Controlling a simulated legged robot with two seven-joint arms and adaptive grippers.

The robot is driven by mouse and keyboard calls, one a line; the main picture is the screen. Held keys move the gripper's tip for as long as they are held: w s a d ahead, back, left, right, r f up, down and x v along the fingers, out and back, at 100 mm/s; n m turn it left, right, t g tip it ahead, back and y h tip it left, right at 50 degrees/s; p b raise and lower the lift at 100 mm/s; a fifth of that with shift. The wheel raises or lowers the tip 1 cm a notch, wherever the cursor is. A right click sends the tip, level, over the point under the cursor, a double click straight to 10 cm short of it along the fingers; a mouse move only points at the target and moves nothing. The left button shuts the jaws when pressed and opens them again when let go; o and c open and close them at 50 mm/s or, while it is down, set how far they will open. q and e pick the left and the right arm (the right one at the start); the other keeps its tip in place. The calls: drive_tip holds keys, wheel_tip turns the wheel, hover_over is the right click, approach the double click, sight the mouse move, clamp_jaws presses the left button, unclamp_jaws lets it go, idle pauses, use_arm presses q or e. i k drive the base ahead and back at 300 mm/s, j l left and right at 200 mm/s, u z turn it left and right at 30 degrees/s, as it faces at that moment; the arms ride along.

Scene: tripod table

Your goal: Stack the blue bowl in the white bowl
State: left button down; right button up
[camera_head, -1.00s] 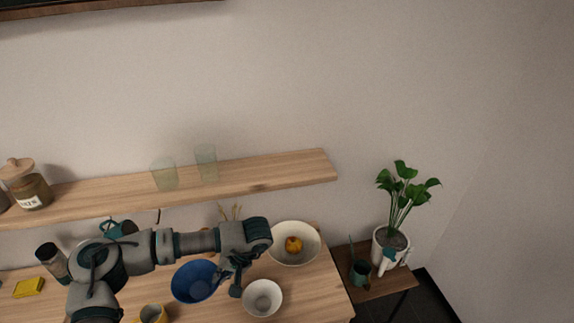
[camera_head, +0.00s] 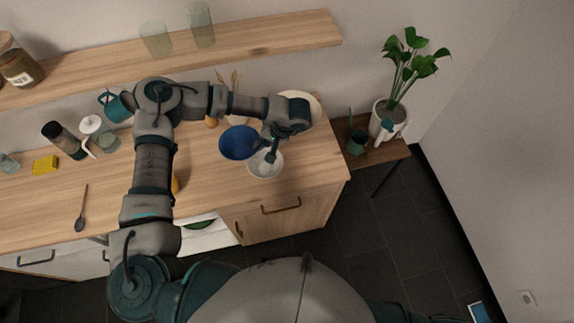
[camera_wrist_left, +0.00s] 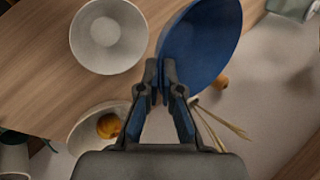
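The blue bowl (camera_head: 237,143) hangs from my left gripper (camera_head: 270,150), which is shut on its rim. In the left wrist view the fingertips (camera_wrist_left: 163,75) pinch the rim of the blue bowl (camera_wrist_left: 203,42). The small white bowl (camera_head: 265,165) stands on the table near its right end. In the head view the blue bowl is at its upper left and overlaps its edge. In the left wrist view the white bowl (camera_wrist_left: 108,32) shows empty, apart from the blue bowl. My right gripper is not in view.
A larger cream bowl (camera_head: 316,107) is behind the gripper; an orange fruit (camera_wrist_left: 109,126) lies in it. Mugs, shakers, a yellow sponge (camera_head: 45,165) and a dark spoon (camera_head: 81,212) are on the left. The wooden table (camera_head: 225,190) is clear in front of the bowls.

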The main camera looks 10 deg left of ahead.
sight(267, 167)
drive_tip(key=k+j+z, duration=0.15)
drive_tip(key=z, duration=0.3)
drive_tip(key=k+j+z, duration=0.15)
drive_tip(key=j+z, duration=0.15)
drive_tip(key=z, duration=0.15)
drive_tip(key=k+j+z, duration=0.15)
drive_tip(key=z, duration=0.3)
drive_tip(key=k+j, duration=0.1)
drive_tip(key=k, duration=0.2)
drive_tip(key=k+j, duration=0.1)
drive_tip(key=k, duration=0.2)
